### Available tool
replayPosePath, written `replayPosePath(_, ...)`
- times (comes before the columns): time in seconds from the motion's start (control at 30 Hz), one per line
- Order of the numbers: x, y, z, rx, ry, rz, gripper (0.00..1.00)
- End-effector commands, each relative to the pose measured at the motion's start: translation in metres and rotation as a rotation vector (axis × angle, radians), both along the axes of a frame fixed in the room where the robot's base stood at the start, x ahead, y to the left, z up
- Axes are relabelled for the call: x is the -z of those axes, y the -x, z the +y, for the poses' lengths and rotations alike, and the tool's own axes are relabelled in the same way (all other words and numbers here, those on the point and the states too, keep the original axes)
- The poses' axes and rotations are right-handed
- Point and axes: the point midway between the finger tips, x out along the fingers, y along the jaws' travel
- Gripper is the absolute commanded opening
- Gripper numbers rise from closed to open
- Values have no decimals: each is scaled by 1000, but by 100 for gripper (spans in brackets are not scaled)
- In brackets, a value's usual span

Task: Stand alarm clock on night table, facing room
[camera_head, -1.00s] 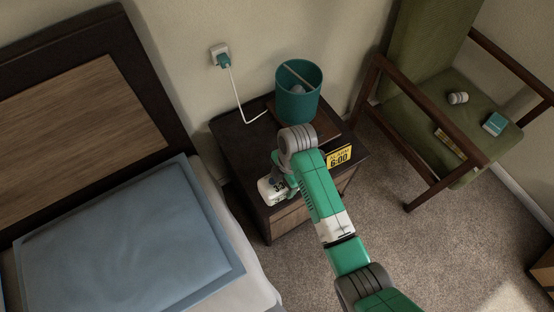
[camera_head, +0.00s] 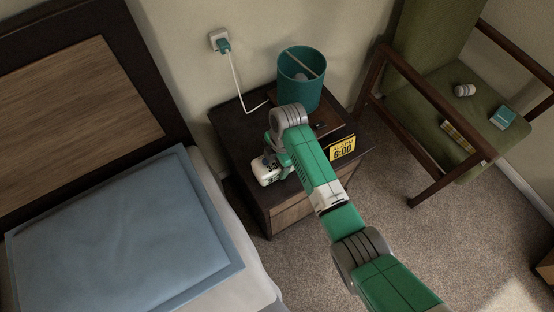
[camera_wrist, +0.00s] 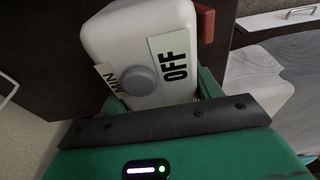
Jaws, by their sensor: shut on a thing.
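The white alarm clock (camera_head: 266,173) shows at the front left part of the dark night table (camera_head: 228,127). My gripper (camera_head: 274,151) is shut on it from the back. In the wrist view the clock (camera_wrist: 130,37) sits between my green fingers (camera_wrist: 160,95). It shows a grey knob, "OFF" and "MIN" labels and a red part at its side. Its face is mostly unreadable in the head view. I cannot tell whether its base touches the table top.
A teal lamp (camera_head: 301,85) stands on a brown board at the table's back. A yellow "ALARM 6:00" card (camera_head: 342,148) is at the right edge. A white cord (camera_head: 237,95) runs from the wall plug to the table. The bed (camera_head: 130,235) is left, a green armchair (camera_head: 425,100) right.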

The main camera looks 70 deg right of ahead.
Motion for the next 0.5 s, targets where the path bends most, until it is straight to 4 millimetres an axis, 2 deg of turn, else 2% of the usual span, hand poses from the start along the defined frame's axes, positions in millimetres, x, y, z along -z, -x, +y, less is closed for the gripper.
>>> replayPosePath(0.03,2,0,0,0,-1,1,66)
replayPosePath(0.13,1,0,0,0,-1,1,85)
replayPosePath(0.4,0,0,0,0,0,0,85)
replayPosePath(0.5,-12,0,-1,0,1,-2,85)
